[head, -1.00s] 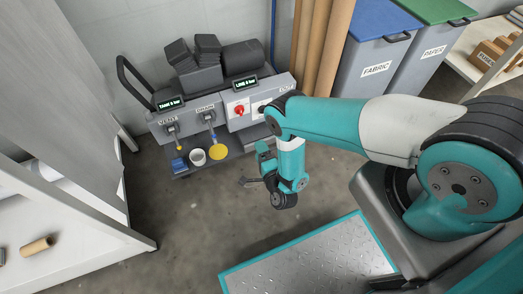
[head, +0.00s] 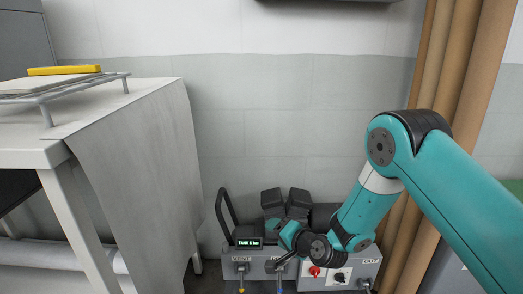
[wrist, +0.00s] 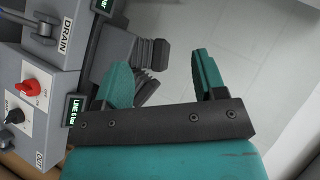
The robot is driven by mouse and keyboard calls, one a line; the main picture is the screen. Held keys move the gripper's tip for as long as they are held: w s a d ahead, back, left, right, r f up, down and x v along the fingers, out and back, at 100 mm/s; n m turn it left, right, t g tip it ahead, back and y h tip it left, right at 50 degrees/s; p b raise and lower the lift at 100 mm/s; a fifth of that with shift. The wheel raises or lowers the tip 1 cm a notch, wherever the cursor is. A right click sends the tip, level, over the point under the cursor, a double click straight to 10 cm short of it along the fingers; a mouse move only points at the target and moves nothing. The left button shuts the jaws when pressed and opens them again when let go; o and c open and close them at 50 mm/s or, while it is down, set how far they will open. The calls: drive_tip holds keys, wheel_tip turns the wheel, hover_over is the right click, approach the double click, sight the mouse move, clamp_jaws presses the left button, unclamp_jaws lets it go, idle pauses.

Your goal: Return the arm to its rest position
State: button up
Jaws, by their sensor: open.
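My teal arm (head: 455,195) comes in from the right in the head view and bends down at a dark elbow joint. Its wrist hangs in front of the grey valve unit, and my gripper (head: 282,245) is small and partly hidden there. In the wrist view my gripper (wrist: 160,72) has its two teal fingers spread wide apart with nothing held between them. A dark ribbed block (wrist: 150,55) of the unit shows behind the left finger and the gap.
The grey valve unit (head: 312,281) has a red knob (head: 314,271) and a black handle (head: 226,213). A cloth-draped table (head: 140,150) stands left, brown rolls (head: 455,85) right. The wall (head: 280,110) above the unit is bare. The wrist view shows the DRAIN label (wrist: 66,36).

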drive_tip(key=s+r+n+g, duration=0.3)
drive_tip(key=s+r+n, duration=0.1)
drive_tip(key=s+r, duration=0.4)
drive_tip(key=s+r+n+g, duration=0.3)
drive_tip(key=s+r+n, duration=0.15)
drive_tip(key=r, duration=0.65)
drive_tip(key=s+d+r+n+g+h, duration=0.1)
drive_tip(key=s+d+r+n+g, duration=0.15)
drive_tip(key=s, duration=0.45)
drive_tip(key=s+d+r+n+g+h, duration=0.1)
drive_tip(key=s+d+r+h, duration=0.2)
drive_tip(key=s, duration=0.5)
drive_tip(key=s+d+r+n+g, duration=0.1)
drive_tip(key=s+d+r+n, duration=0.1)
drive_tip(key=s+d, duration=0.4)
wheel_tip(320, 180, up, 28)
drive_tip(key=s+a+p, duration=0.1)
drive_tip(key=p, duration=2.8)
drive_tip(key=shift+a+r+m, duration=0.15)
drive_tip(key=shift+a+m, duration=0.15)
